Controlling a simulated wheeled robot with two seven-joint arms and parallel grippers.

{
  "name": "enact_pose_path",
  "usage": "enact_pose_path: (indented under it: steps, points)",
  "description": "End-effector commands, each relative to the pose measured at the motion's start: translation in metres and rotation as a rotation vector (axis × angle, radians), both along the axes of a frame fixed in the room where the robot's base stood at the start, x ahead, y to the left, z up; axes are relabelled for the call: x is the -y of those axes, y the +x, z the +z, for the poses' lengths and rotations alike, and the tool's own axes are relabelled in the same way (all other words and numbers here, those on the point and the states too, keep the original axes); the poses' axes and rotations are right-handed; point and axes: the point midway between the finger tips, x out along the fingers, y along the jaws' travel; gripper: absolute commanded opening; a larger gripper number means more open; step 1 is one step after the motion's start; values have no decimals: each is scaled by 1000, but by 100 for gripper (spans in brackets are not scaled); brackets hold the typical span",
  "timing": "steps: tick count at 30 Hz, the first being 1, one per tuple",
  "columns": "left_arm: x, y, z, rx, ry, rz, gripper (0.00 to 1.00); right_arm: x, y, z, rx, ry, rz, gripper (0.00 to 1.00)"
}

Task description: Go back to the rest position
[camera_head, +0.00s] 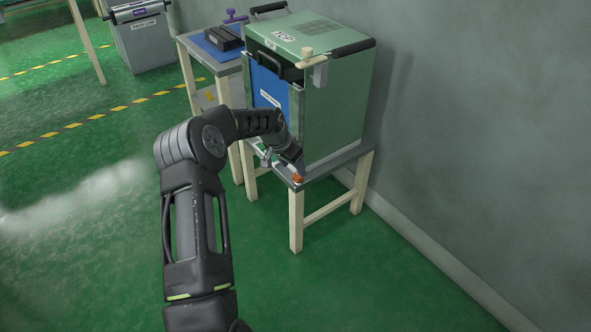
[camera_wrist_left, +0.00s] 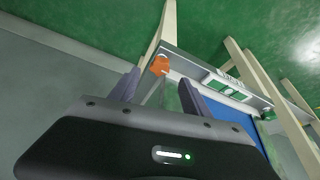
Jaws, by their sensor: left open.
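My left arm reaches up through the middle of the head view, and my left gripper (camera_head: 286,160) is at the lower front of a green cabinet marked TOP (camera_head: 340,110). In the left wrist view the left gripper (camera_wrist_left: 158,84) shows two grey fingers spread apart with nothing held between them. A small orange piece (camera_head: 298,179) is at the front corner of the cabinet's stand. It also shows in the left wrist view (camera_wrist_left: 160,65), just beyond the fingertips; whether they touch it I cannot tell. My right gripper is not in view.
The cabinet stands on a grey-topped table with pale legs (camera_head: 296,232), close to a grey wall (camera_head: 480,120). A second table with a blue top (camera_head: 205,45) stands behind it. A grey bin (camera_head: 146,45) is at the back left. Green floor (camera_head: 90,230) is clear at left.

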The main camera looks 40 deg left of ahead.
Motion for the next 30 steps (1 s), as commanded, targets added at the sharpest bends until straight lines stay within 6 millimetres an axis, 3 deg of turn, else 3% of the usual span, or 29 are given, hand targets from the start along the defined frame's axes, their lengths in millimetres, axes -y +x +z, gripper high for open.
enact_pose_path:
  steps: [6,24,28,30]
  points:
    - [0,-9,20,-1,-1,0,56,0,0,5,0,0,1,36]
    - [0,-9,21,1,-3,7,56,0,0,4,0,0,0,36]
    - [-2,5,25,62,-11,63,56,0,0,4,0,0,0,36]
    - [9,10,16,102,-44,106,56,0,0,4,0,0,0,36]
